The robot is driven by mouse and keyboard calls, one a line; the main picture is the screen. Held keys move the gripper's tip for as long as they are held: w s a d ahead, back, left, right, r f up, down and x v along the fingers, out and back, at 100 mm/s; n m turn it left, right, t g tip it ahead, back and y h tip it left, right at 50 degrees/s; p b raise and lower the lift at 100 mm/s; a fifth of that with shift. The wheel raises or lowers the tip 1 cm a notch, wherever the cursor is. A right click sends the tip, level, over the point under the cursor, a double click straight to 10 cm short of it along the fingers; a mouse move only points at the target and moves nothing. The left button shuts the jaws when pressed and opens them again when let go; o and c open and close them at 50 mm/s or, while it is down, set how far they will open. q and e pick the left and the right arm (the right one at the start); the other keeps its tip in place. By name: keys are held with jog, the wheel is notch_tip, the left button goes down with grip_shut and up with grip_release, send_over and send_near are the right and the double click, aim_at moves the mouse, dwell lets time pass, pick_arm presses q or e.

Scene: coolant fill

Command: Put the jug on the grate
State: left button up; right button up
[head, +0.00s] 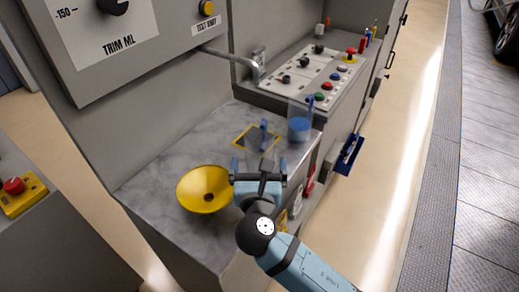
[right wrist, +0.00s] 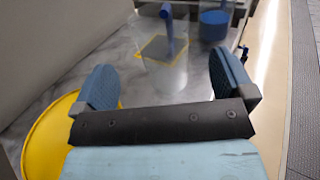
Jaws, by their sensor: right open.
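A clear jug (head: 262,147) with a blue handle stands on the marble counter, just beyond my right gripper; it also shows in the right wrist view (right wrist: 163,75). It looks empty. My right gripper (head: 258,172) is open, its fingers to either side of the jug's line; I cannot tell whether the jug is between the tips. A dark square with a yellow outline, apparently the grate (head: 243,139), lies behind the jug and is partly hidden by it. A second clear jug (head: 299,127) with blue liquid stands to its right. My left gripper is out of view.
A yellow funnel (head: 204,189) lies on the counter left of my right gripper. A metal spout (head: 228,55) reaches out from the wall above. A button panel (head: 308,76) stands behind the blue-filled jug. The counter's left part is clear.

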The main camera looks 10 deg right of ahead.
aim_at(259, 148)
jog(key=x, duration=0.4)
jog(key=shift+w+f, duration=0.1)
jog(key=shift+w, duration=0.15)
jog(key=x, duration=0.5)
jog(key=shift+w+d+f+b, duration=0.1)
jog(key=shift+w+f+b, duration=0.05)
jog(key=shift+f+b, duration=0.25)
jog(key=c, duration=0.9)
jog(key=shift+o, duration=0.2)
jog(key=shift+r, duration=0.1)
